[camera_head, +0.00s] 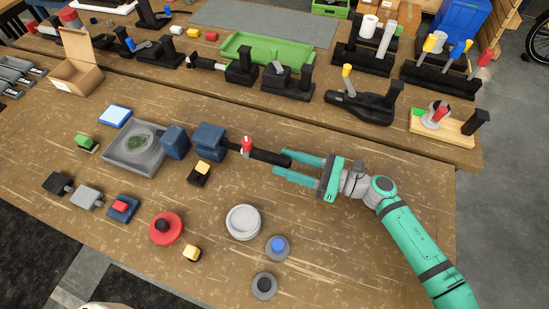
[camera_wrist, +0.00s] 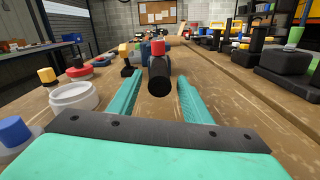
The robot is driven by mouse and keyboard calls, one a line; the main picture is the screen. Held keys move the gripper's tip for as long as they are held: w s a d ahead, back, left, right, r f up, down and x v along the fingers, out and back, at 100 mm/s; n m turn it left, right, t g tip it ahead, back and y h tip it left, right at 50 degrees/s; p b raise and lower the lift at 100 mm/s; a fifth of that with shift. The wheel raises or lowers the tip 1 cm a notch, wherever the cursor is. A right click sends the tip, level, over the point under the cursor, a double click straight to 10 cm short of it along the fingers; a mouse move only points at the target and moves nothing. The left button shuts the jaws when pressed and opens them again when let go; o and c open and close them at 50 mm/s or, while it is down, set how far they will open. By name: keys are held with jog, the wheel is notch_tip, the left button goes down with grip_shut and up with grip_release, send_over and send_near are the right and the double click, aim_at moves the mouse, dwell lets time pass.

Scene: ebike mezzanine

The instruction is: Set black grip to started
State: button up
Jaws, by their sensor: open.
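The black grip (camera_head: 266,156) is a dark round bar lying level, joined at its left to a dark blue block (camera_head: 209,139) on the near table. A red knob with a pale base (camera_head: 246,144) stands on the bar. In the wrist view the round end of the black grip (camera_wrist: 160,82) faces me, with the red knob (camera_wrist: 158,48) above it. My teal gripper (camera_head: 282,164) is open, its fingers pointing left at the grip's free end. In the wrist view the grip's end shows between and beyond my fingers (camera_wrist: 160,85); contact cannot be told.
A white round dial (camera_head: 243,222), a blue-topped knob (camera_head: 278,247) and a red button (camera_head: 166,228) stand nearer the front. A small yellow-topped block (camera_head: 200,173) sits below the blue block. Black lever fixtures (camera_head: 362,101) line the far table. Table right of the dial is mostly clear.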

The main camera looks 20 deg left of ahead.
aim_at(276, 159)
jog(key=a, duration=0.3)
jog(key=shift+a, duration=0.15)
jog(key=shift+w+a, duration=0.15)
jog(key=shift+a, duration=0.1)
